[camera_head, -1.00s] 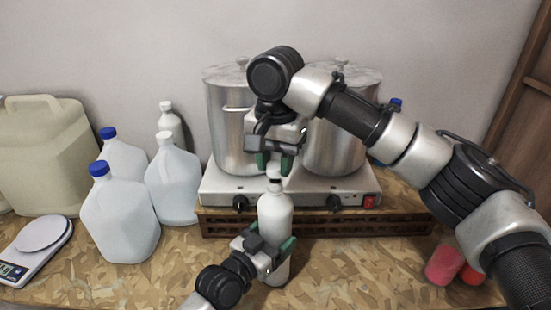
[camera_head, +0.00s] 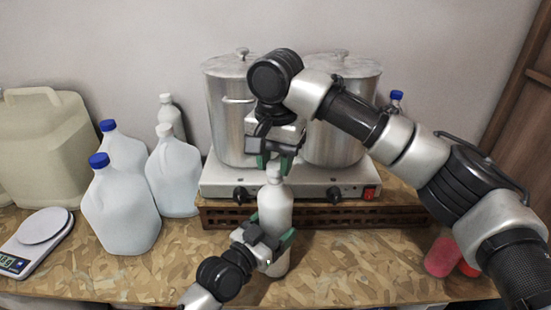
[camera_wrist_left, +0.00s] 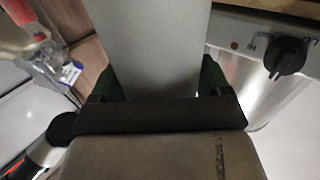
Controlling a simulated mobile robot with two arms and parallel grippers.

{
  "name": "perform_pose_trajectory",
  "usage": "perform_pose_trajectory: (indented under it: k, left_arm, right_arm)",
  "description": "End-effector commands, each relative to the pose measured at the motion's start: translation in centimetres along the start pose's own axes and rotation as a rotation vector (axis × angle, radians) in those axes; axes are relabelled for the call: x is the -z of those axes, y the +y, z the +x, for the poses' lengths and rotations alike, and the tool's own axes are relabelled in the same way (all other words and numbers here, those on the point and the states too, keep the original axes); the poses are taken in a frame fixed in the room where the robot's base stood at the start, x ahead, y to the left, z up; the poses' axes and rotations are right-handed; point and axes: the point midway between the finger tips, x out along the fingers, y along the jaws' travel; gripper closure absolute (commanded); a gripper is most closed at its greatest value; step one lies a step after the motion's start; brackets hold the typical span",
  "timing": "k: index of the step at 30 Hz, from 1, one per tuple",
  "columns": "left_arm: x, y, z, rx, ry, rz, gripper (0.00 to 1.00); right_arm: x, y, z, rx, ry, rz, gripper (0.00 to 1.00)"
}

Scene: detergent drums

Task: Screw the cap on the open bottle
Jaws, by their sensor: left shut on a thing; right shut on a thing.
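A white bottle (camera_head: 275,208) stands upright on the table in front of the stove. My left gripper (camera_head: 268,243) is shut around its lower body from the front left. In the left wrist view the bottle (camera_wrist_left: 150,45) fills the space between the green fingertips. My right gripper (camera_head: 274,163) comes down from above, right over the bottle's neck, with its green fingertips shut on a small white cap (camera_head: 274,173). The cap is mostly hidden by the fingers. It is in line with the neck; I cannot tell whether the threads are engaged.
Two steel pots (camera_head: 230,110) stand on a stove (camera_head: 290,182) behind the bottle. Jugs with blue and white caps (camera_head: 122,215), a large beige canister (camera_head: 45,150) and a scale (camera_head: 38,240) are on the left. A pink container (camera_head: 441,257) is at the right.

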Motion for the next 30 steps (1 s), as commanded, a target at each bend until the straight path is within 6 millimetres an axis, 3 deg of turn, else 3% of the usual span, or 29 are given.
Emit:
perform_pose_trajectory:
  k: [24,25,30]
  left_arm:
    - [-0.1,0.0,0.0,0.000,-0.002,0.001,0.65]
    - [-0.1,0.0,0.0,0.000,-0.003,0.001,0.89]
    - [-0.1,0.0,0.0,0.000,-0.002,0.001,0.89]
  right_arm:
    - [0.0,0.0,1.2,0.000,0.000,0.000,0.87]
    - [0.0,0.0,1.1,0.000,0.000,0.001,0.87]
    - [0.0,0.0,1.2,0.000,-0.001,0.097,0.87]
